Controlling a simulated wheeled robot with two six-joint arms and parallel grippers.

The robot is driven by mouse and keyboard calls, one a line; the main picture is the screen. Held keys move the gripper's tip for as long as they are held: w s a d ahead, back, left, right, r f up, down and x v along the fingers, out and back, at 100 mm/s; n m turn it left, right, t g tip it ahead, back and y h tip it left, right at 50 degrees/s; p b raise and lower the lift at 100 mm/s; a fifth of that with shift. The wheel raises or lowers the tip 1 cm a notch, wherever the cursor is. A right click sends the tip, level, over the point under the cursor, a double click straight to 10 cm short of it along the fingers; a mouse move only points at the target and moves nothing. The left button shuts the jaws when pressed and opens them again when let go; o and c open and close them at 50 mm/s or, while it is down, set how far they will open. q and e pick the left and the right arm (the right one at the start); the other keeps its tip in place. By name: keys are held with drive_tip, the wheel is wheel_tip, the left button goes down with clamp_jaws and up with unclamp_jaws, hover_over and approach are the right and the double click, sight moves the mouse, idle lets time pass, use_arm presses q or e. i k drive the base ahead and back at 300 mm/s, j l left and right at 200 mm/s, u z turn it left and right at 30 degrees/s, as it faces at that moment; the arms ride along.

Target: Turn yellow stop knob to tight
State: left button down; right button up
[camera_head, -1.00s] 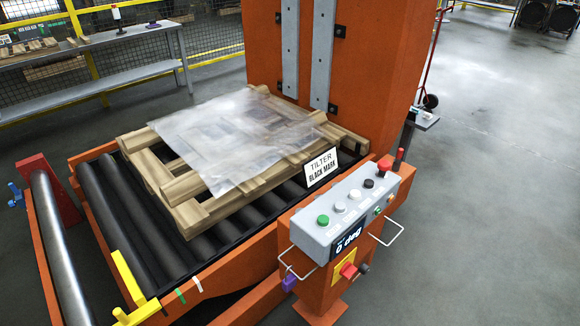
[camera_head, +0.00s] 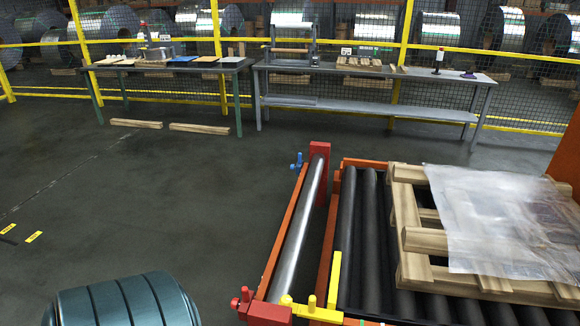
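The yellow stop (camera_head: 334,281) is an upright bar with a yellow foot, at the near left corner of the black roller bed. Small yellow knobs (camera_head: 312,302) stand on its foot, low in the view. I cannot tell from here how tight they are. A red knob (camera_head: 236,303) on a red block is just to their left, and a blue knob (camera_head: 297,161) is at the far end of the steel roller. Neither of my grippers is in view.
A wooden pallet (camera_head: 405,205) with a clear sheet (camera_head: 495,230) lies on the rollers (camera_head: 366,240). A steel roller (camera_head: 299,235) runs along the left. A teal ribbed round object (camera_head: 125,303) is at the bottom left. Two benches stand behind; the floor at left is mostly clear.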

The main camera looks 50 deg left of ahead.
sight(285, 300)
drive_tip(key=u, duration=1.35)
